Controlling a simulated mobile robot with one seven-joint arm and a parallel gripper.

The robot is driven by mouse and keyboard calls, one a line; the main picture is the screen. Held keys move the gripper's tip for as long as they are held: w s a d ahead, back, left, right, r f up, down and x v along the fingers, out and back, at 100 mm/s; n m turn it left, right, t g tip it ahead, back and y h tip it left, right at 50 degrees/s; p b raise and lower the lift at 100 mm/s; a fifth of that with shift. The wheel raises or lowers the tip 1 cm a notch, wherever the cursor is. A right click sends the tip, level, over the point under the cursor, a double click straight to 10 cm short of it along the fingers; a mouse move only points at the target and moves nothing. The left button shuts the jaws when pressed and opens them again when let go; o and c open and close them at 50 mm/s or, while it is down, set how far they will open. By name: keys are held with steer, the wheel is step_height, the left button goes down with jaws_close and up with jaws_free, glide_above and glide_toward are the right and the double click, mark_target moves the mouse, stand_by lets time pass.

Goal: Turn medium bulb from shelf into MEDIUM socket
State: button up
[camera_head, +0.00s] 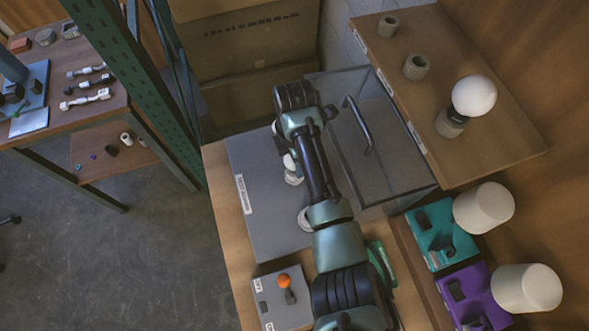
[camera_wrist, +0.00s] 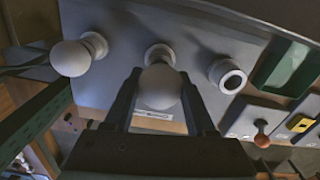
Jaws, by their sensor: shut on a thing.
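In the wrist view my gripper (camera_wrist: 160,103) is shut on a round white bulb (camera_wrist: 159,88), the medium bulb, with one dark finger on each side. The bulb lines up with the middle socket (camera_wrist: 160,53) on the grey board; its base is at the socket's mouth, and how deep it sits cannot be told. Another white bulb (camera_wrist: 71,58) stands in the left socket (camera_wrist: 95,43). The right socket (camera_wrist: 227,76) is empty.
The wooden shelf (camera_head: 477,151) bears two empty holders (camera_head: 388,26) (camera_head: 416,67) and one with a large white bulb (camera_head: 474,95). A clear bin (camera_head: 375,150) stands close right of my arm. A switch panel with an orange knob (camera_head: 284,281) lies in front.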

steer(key=shift+s+f+m, duration=0.2)
steer(key=shift+f+m, duration=0.05)
steer(key=shift+m, duration=0.15)
steer(key=m+p, duration=0.1)
steer(key=m, duration=0.3)
steer(key=shift+a+r+p, duration=0.1)
steer(key=shift+p, duration=0.25)
steer(key=shift+m, duration=1.4)
steer(key=shift+p, duration=0.3)
steer(key=shift+m, duration=0.5)
steer(key=m+p, duration=0.1)
steer(key=m, duration=0.5)
steer(key=shift+f, duration=0.2)
